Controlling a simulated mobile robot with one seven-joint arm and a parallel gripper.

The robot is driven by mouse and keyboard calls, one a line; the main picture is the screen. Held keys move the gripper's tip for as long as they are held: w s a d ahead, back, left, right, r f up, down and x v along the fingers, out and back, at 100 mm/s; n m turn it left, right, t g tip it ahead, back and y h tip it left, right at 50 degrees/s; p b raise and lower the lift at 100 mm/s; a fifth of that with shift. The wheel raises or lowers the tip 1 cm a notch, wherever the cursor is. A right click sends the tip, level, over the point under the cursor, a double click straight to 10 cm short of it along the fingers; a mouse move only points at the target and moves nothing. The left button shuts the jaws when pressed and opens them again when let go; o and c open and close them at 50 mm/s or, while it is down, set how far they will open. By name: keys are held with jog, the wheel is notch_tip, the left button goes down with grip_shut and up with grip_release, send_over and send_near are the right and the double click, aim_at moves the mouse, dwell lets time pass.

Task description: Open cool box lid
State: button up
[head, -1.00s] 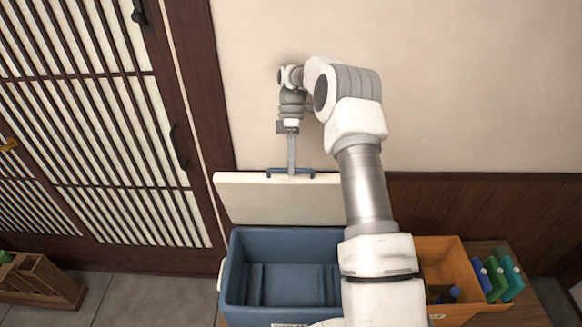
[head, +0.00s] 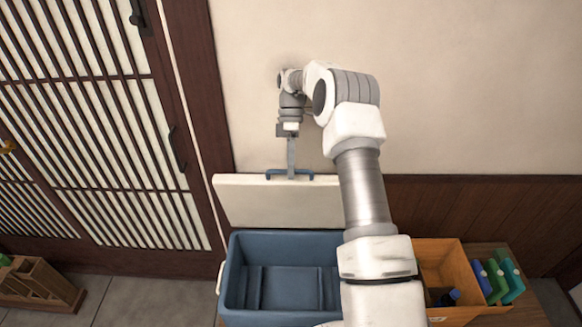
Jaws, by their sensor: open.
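The blue cool box (head: 232,272) stands below the wall with its inside showing. Its white lid (head: 262,205) is raised and stands upright at the back of the box, near the wall. A blue handle (head: 273,173) sits at the lid's top edge. My gripper (head: 291,172) points down at the middle of this handle and is open; whether its fingers touch the handle is too small to tell. My arm hides the right part of the box and of the lid.
An orange crate (head: 449,262) with a dark blue item stands right of the cool box. Green and blue items (head: 503,278) stand beside it. A wooden rack (head: 42,282) is on the floor at left, before the sliding door (head: 110,120). The floor between is clear.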

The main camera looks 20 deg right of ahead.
jog(key=r, duration=0.1)
jog(key=r+b, duration=0.1)
jog(key=r, duration=0.2)
jog(key=shift+s+d+r, duration=0.2)
jog(key=shift+s+d, duration=0.05)
jog(key=shift+d, duration=0.15)
jog(key=s+d+r+b, duration=0.2)
jog(key=s+d+r, duration=0.4)
jog(key=d, duration=0.2)
jog(key=shift+s+d+r, duration=0.25)
jog(key=shift+d+r, duration=0.05)
jog(key=s+a+r+m+t+h, duration=0.3)
jog(key=s+a+r+m+t, duration=0.2)
jog(key=s+a+r+m, duration=0.35)
jog(key=s+a+m+t, duration=0.3)
jog(key=s, duration=0.4)
jog(key=s+a+m+t, duration=0.3)
jog(key=s+t, duration=0.1)
jog(key=s, duration=0.3)
jog(key=shift+f+y, duration=0.3)
jog(key=shift+y, duration=0.1)
dwell(0.8)
